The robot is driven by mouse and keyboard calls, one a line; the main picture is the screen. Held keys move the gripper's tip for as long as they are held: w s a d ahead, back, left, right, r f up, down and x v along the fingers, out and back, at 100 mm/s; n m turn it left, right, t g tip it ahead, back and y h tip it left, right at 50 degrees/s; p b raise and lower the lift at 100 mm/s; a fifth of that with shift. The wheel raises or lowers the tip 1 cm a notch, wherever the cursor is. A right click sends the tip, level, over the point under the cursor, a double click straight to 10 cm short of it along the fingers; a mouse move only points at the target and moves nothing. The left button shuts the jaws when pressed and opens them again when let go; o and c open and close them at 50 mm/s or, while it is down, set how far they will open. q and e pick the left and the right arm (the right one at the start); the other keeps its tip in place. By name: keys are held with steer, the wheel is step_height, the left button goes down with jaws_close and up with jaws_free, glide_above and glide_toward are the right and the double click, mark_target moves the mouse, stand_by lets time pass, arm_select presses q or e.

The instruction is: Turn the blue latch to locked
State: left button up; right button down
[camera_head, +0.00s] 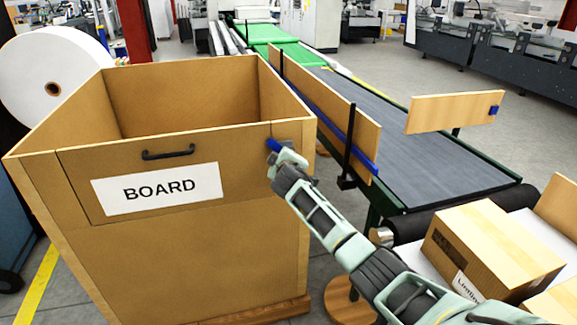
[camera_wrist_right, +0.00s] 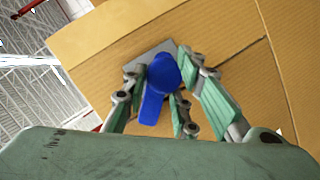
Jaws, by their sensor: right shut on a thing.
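The blue latch (camera_head: 273,145) sits at the upper right of the front of the brown bin (camera_head: 222,252), near its right edge. In the right wrist view the latch (camera_wrist_right: 160,78) has a round hub and a lever on a grey plate (camera_wrist_right: 140,62) fixed to the board. My right gripper (camera_head: 283,153) is at the latch, and its fingers (camera_wrist_right: 155,95) stand on both sides of the lever, shut on it. The fingers partly hide the plate. In the head view the gripper covers part of the latch. My left gripper is not in view.
The bin's front has a hinged-looking panel with a black handle (camera_head: 168,153) and a BOARD label (camera_head: 158,188). A conveyor (camera_head: 400,155) with wooden side boards runs on the right. A carton (camera_head: 493,250) lies at the lower right. A white roll (camera_head: 57,84) stands at the left.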

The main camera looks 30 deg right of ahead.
arm_select(q)
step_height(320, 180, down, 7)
steer(key=b, duration=0.7)
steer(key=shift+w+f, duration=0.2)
arm_select(e)
steer(key=n+h, duration=0.1)
steer(key=n, duration=0.2)
steer(key=n+t+h, duration=0.1)
steer(key=n+h, duration=0.1)
steer(key=n, duration=0.2)
steer(key=shift+w+a+r+t+h, duration=0.15)
steer(key=shift+a+r+t+h, duration=0.05)
steer(key=shift+t+h, duration=0.1)
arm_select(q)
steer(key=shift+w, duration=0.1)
arm_select(e)
steer(key=shift+r, duration=0.1)
steer(key=c, duration=1.6)
jaws_free()
steer(key=shift+a, duration=0.1)
steer(key=shift+o, duration=0.2)
steer(key=shift+f, duration=0.3)
